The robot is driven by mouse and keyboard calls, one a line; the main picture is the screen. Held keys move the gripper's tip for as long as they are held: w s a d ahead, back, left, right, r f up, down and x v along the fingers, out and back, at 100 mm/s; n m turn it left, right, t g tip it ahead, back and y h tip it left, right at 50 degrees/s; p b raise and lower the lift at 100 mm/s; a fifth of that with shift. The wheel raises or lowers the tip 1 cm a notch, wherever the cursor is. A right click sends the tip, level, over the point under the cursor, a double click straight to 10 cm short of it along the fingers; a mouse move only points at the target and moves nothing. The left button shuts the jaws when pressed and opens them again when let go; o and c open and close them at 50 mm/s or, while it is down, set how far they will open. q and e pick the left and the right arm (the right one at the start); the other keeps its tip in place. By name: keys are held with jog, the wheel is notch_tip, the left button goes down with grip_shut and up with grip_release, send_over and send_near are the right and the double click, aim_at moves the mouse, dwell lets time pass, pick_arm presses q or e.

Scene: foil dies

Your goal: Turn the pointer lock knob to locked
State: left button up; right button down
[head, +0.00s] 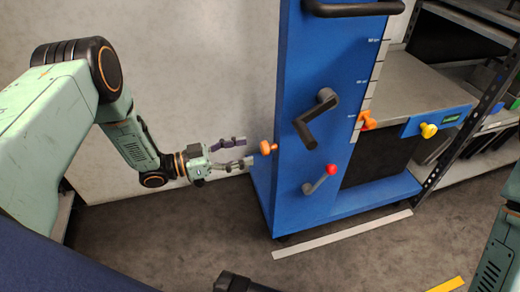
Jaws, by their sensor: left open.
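The blue column (292,110) stands in the middle of the head view. An orange knob (265,148) sticks out of its left side. A small orange piece (368,121) sits by the marked scale (372,85) on the column's right edge. I cannot tell for sure which of these is the pointer lock knob, or how it is turned. My left gripper (247,152) is open and empty, its fingers pointing right. Its fingertips are just left of the orange knob, seemingly short of it.
The column carries a black crank (315,117), a red-tipped lever (321,179) and a black top handle (352,8). A grey platform (415,88) with a yellow knob (428,130) is to the right. Shelving stands behind it. The floor in front is mostly clear.

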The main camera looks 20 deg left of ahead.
aim_at(262, 148)
pick_arm(q)
jog(key=x, duration=0.2)
jog(key=b+x, duration=0.1)
jog(key=x, duration=0.1)
jog(key=shift+f, duration=0.2)
jog(key=shift+w+d+r, duration=0.1)
jog(key=shift+w+d, duration=0.3)
jog(key=shift+d, duration=0.05)
jog(key=c, duration=1.1)
